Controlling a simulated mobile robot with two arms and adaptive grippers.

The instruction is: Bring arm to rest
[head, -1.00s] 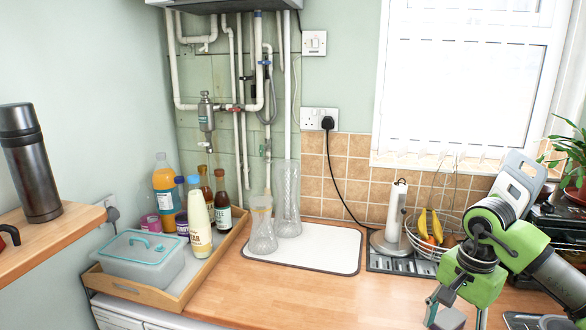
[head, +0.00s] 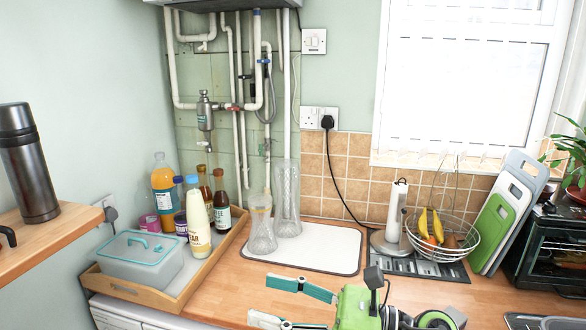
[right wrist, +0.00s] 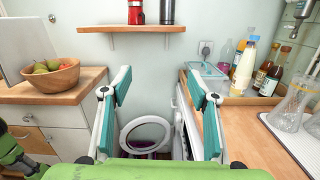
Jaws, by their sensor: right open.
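My right gripper (head: 292,305) is low at the bottom of the head view, in front of the wooden counter, its fingers pointing left. It is open, with nothing between the fingers. In the right wrist view its two teal-padded fingers (right wrist: 163,110) stand wide apart, with a round white appliance door beyond them. The green arm body (head: 357,308) behind the gripper is partly cut off by the lower edge of the head view. My left gripper is not in view.
A wooden tray (head: 128,289) with bottles and a lidded box stands on the counter's left. Glass vases (head: 287,200) stand on a white mat (head: 340,262). A fruit basket (head: 462,240) and chopping boards (head: 514,210) are at right. A shelf (head: 60,235) holds a dark flask (head: 30,165).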

